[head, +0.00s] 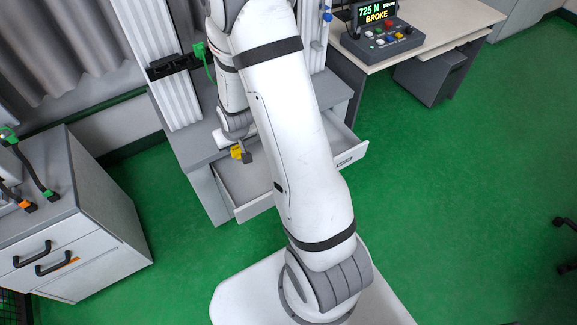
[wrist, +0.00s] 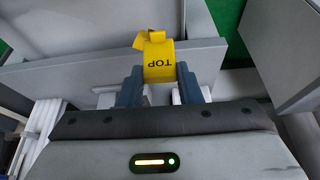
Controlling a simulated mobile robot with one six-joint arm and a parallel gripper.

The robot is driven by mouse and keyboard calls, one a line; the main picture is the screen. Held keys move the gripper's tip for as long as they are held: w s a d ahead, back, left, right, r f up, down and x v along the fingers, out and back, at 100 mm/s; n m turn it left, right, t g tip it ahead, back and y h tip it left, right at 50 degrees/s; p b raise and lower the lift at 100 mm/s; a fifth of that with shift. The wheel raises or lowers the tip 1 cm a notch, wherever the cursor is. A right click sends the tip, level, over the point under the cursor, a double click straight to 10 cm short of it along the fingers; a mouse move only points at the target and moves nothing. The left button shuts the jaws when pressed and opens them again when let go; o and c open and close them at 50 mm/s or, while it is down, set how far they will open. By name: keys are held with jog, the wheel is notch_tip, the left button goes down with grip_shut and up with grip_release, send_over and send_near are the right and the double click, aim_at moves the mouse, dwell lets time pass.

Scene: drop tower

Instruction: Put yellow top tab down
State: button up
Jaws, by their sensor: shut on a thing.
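The yellow top tab (wrist: 158,60), printed "TOP", is held between the two fingers of my gripper (wrist: 158,88) in the wrist view. Its folded upper end sticks out past the fingertips. In the head view the yellow tab (head: 237,152) shows small at the end of my gripper (head: 242,154), over the open drawer (head: 245,190) of the grey tower base. My arm hides part of the drawer and the tower. I cannot tell how high the tab is above the drawer.
A grey cabinet (head: 95,215) with black-handled drawers and cables on top stands at the left. A desk (head: 430,40) with a control box (head: 382,40) reading "725 N BROKE" stands at the upper right.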

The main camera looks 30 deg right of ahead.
jog(key=w+d+f+b, duration=0.2)
jog(key=d+f+b, duration=0.7)
jog(key=b, duration=1)
jog(key=w+d+f+b, duration=0.2)
jog(key=d+f+b, duration=0.5)
jog(key=f+b, duration=0.9)
notch_tip(320, 180, down, 5)
jog(key=b, duration=0.8)
jog(key=shift+s+a+f, duration=0.1)
jog(key=shift+a+f, duration=0.05)
jog(key=shift+f, duration=0.05)
jog(key=shift+f, duration=0.2)
jog(key=o, duration=0.9)
jog(key=shift+r, duration=0.1)
jog(key=shift+o, duration=0.2)
